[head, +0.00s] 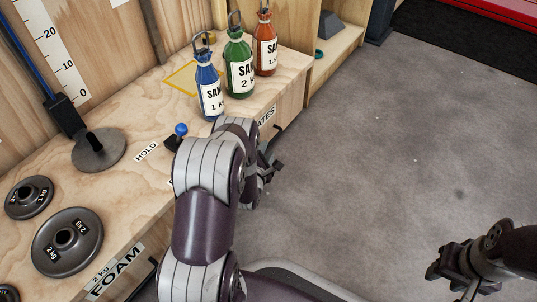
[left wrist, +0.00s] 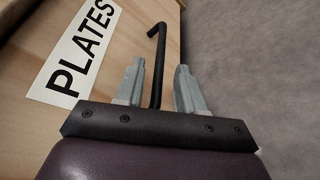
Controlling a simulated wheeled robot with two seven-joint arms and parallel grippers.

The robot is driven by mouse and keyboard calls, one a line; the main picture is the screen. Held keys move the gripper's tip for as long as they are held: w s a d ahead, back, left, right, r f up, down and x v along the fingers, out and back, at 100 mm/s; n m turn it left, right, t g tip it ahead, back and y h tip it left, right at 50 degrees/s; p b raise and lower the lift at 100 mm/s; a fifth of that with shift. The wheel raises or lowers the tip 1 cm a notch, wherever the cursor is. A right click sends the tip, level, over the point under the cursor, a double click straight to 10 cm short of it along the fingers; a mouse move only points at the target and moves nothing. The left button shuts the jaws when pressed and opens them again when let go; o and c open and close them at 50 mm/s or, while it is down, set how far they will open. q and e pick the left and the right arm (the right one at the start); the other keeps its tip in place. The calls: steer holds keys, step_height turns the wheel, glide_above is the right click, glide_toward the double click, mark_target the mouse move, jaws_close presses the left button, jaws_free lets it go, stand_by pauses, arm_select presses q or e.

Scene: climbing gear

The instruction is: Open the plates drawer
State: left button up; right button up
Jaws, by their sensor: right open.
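The plates drawer shows as a wooden front with a white PLATES label (left wrist: 78,52) in the left wrist view. Its black bent-rod handle (left wrist: 161,42) stands out beside the label. My left gripper (left wrist: 159,84) is open, with one finger on each side of the handle in that view; I see gaps on both sides and no grip. In the head view my left arm hides most of the drawer front, and only the end of the label (head: 265,115) shows. My right gripper (head: 446,272) is open and empty above the floor at lower right.
A FOAM label (head: 117,268) marks the front nearer me. The grey floor (head: 380,150) is clear.

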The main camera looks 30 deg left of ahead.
arm_select(q)
steer(key=b+x, duration=0.1)
steer(key=x, duration=0.2)
steer(key=shift+w, duration=0.2)
arm_select(e)
step_height(320, 180, down, 2)
steer(key=shift+f, duration=0.2)
arm_select(q)
steer(key=shift+c, duration=0.3)
